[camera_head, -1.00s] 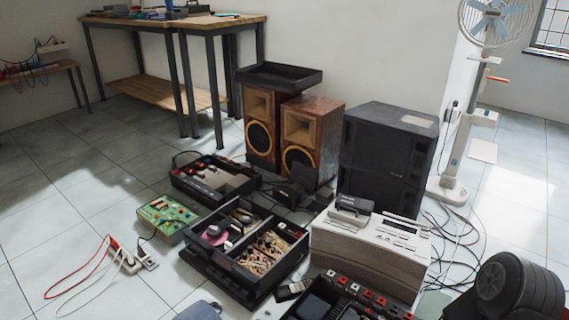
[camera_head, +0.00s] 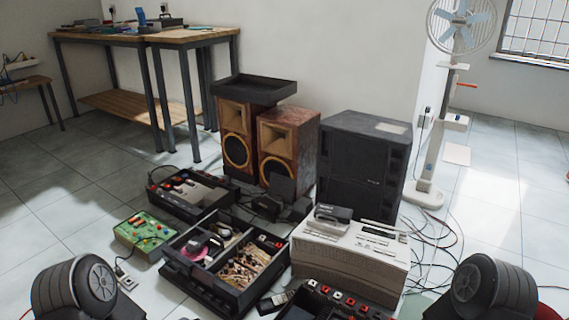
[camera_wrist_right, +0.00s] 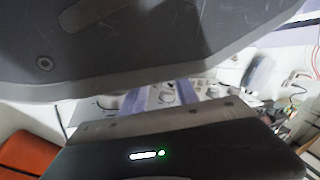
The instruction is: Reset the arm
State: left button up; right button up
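The dark rounded joint of my left arm stands at the bottom left of the head view, and that of my right arm at the bottom right. Neither gripper shows in the head view. In the right wrist view a large dark grey curved part fills the top, and a black housing with a small green-white light fills the bottom; these look like parts of my own body. No fingertips can be made out there, so whether my right gripper is open or shut is unclear. No held object is visible.
Open toolboxes (camera_head: 205,290), a green circuit board (camera_head: 145,232), a beige device (camera_head: 350,258), wooden speakers (camera_head: 288,148) and a black cabinet (camera_head: 365,165) crowd the middle floor. A white fan (camera_head: 436,130) stands right with loose cables. Workbenches (camera_head: 150,38) stand back left. The left floor is clearer.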

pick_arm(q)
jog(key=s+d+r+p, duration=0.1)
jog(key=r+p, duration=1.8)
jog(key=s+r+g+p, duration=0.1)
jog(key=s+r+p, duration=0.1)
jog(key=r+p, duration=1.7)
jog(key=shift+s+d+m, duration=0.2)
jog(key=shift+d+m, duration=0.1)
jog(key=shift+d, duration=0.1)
pick_arm(e)
jog(key=s+a+r, duration=0.1)
jog(key=r, duration=1.8)
jog(key=s+r+g, duration=0.1)
jog(key=s+r, duration=0.1)
jog(key=r, duration=1.7)
jog(key=shift+s+a+n, duration=0.2)
jog(key=shift+a+n, duration=0.1)
jog(key=shift+a, duration=0.1)
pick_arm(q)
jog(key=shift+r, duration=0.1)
pick_arm(e)
jog(key=shift+r, duration=0.1)
